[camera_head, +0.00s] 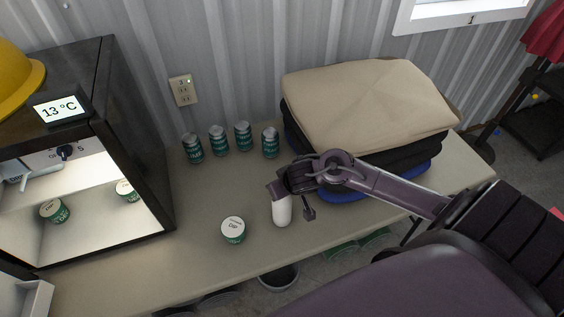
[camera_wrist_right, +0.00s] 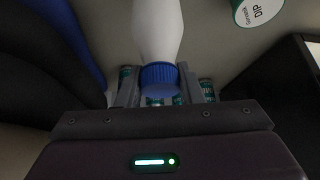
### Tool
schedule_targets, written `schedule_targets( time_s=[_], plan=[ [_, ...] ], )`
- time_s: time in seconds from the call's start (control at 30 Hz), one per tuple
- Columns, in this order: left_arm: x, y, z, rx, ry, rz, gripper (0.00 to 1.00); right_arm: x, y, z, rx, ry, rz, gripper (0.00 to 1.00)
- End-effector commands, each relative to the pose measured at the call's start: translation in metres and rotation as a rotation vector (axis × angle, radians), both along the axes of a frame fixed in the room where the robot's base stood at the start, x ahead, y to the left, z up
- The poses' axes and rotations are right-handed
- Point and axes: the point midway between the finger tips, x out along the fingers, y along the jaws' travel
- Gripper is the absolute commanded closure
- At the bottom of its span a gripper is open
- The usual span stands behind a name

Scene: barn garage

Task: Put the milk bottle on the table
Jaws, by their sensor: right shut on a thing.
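The milk bottle (camera_head: 283,211) is white and stands about upright over the table (camera_head: 200,260). I cannot tell whether its base touches the tabletop. My right gripper (camera_head: 280,191) is shut on the upper part of the bottle and hides its cap in the head view. In the right wrist view, the white bottle (camera_wrist_right: 157,30) and its blue cap (camera_wrist_right: 160,78) show between the fingers of my right gripper (camera_wrist_right: 157,88). My left gripper is not in view.
A dip tub (camera_head: 233,230) stands just left of the bottle. Several green cans (camera_head: 218,140) line the back. Folded fabric (camera_head: 365,105) fills the right side. An open-fronted black fridge (camera_head: 140,140) stands at the left. The table's front edge is close.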

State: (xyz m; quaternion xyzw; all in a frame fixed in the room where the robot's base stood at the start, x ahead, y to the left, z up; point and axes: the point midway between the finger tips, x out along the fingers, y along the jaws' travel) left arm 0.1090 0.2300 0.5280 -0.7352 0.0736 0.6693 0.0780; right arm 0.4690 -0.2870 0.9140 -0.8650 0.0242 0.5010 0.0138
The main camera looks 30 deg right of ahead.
Motion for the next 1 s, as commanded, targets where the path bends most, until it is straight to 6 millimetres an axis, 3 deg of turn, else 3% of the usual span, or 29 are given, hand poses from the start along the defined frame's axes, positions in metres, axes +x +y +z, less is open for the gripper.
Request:
schedule_targets(
  time_s=[0.17,0.2,0.37,0.77,1.0],
  plan=[
    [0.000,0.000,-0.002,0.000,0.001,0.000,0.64,0.001,0.000,-0.002,0.001,-0.002,0.000,1.00],
    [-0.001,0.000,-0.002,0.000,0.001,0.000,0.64,0.000,0.000,-0.004,0.001,0.001,0.000,0.65],
    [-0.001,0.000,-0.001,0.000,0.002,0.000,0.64,0.000,0.000,-0.003,0.001,0.000,0.000,0.45],
    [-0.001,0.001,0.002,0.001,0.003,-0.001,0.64,-0.003,0.000,0.007,0.001,0.001,0.000,0.45],
    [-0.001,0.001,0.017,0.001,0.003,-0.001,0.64,-0.027,0.002,0.050,0.002,0.000,0.001,0.45]
  ],
)
